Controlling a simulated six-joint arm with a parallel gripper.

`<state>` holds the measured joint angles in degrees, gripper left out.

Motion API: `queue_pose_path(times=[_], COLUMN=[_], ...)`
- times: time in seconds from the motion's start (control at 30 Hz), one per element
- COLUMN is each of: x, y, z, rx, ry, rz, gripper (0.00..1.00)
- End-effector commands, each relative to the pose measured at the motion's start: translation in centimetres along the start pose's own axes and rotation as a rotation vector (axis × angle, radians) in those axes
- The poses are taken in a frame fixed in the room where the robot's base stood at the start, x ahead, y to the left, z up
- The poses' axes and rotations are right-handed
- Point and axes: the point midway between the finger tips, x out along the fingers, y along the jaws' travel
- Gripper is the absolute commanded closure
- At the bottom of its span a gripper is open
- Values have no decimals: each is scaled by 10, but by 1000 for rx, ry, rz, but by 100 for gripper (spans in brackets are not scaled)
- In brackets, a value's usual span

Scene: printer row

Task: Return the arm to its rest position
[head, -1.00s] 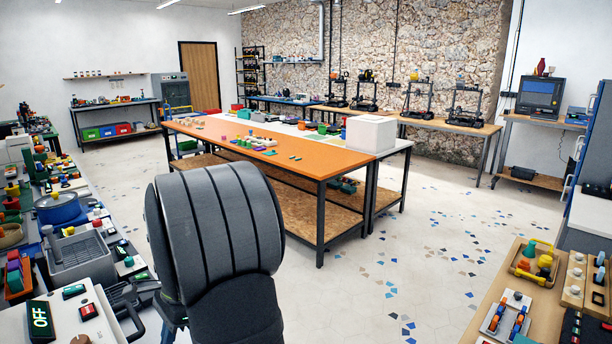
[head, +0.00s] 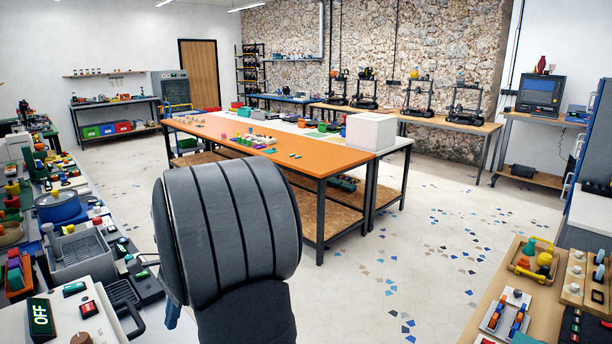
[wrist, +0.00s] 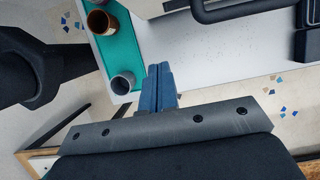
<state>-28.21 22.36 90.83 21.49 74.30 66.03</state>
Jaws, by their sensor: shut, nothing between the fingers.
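My gripper (wrist: 158,88) shows in the wrist view with its two blue fingers pressed together and nothing between them. It hangs over the edge of a white surface, clear of the things there. In the head view, my arm's dark grey ribbed link fills the lower middle, and most of my gripper is hidden behind it.
In the wrist view, a teal tray (wrist: 122,49) with a grey cup (wrist: 123,82) and a brown cup (wrist: 101,22) is left of the fingers. In the head view, an orange-topped table (head: 330,164) stands ahead, a crowded bench with a grey basin (head: 82,258) is at left, and open floor lies at right.

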Motion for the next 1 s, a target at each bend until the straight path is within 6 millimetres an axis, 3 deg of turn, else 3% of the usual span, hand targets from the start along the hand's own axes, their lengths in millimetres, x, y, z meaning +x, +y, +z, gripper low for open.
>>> queue_pose_path(times=[0.07,0.6,0.8,1.0], x=[-17,90,96,99], y=[0,1,0,0], z=[0,8,30,37], rx=[0,-1,-2,-1], ry=[1,-2,-3,-3], rz=[-3,4,2,2], gripper=[100,100,100,100])
